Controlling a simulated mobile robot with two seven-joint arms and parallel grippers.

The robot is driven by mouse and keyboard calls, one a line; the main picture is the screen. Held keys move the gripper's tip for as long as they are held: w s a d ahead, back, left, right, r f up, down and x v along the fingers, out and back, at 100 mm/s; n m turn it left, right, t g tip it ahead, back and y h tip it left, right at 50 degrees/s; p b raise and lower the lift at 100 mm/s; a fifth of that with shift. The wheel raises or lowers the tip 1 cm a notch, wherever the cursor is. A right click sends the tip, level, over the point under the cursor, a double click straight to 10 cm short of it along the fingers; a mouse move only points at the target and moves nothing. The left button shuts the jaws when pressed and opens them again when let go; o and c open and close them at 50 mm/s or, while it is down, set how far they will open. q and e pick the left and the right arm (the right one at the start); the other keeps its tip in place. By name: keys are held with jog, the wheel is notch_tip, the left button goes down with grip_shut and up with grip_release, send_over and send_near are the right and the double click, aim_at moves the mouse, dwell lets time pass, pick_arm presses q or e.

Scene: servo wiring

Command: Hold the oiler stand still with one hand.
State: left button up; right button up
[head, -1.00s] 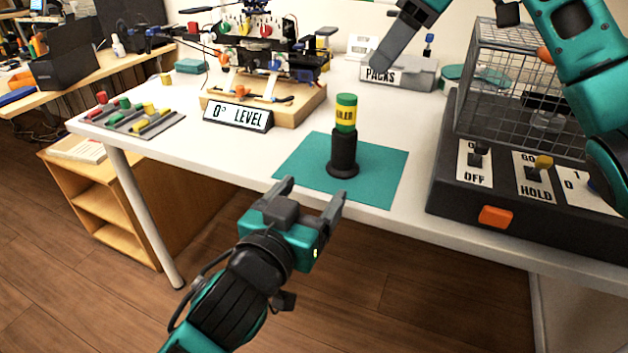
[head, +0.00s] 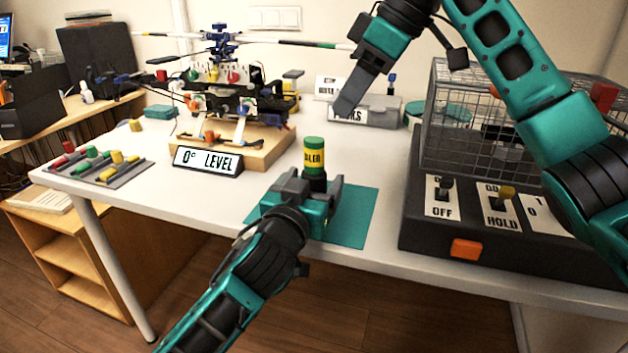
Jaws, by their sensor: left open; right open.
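My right gripper (head: 346,108) is open, raised at the upper middle in front of the grey packs box (head: 365,110), away from the oiler.
A helicopter model (head: 225,100) on a wooden base stands behind the "0° LEVEL" sign (head: 208,161). A dark switch console (head: 430,232) with a wire cage fills the right. Coloured pegs on a grey plate (head: 130,172) lie at the left.

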aim_at(315, 140)
pick_arm(q)
jog(key=shift+w+d, duration=0.1)
jog(key=shift+w, duration=0.3)
jog(key=c, duration=1)
jog(key=shift+c, duration=0.3)
pick_arm(e)
jog(key=shift+o, duration=1.3)
jog(key=shift+a+r, duration=0.1)
jog(key=shift+a, duration=0.1)
jog(key=shift+o, duration=0.3)
jog(key=shift+w+a+r+h, duration=0.2)
jog(key=shift+a+r+h, duration=0.05)
jog(key=shift+a+h, duration=0.4)
jog(key=x, duration=1.2)
jog(key=shift+s, duration=0.15)
jog(key=shift+c, duration=0.4)
jog(key=c, duration=1)
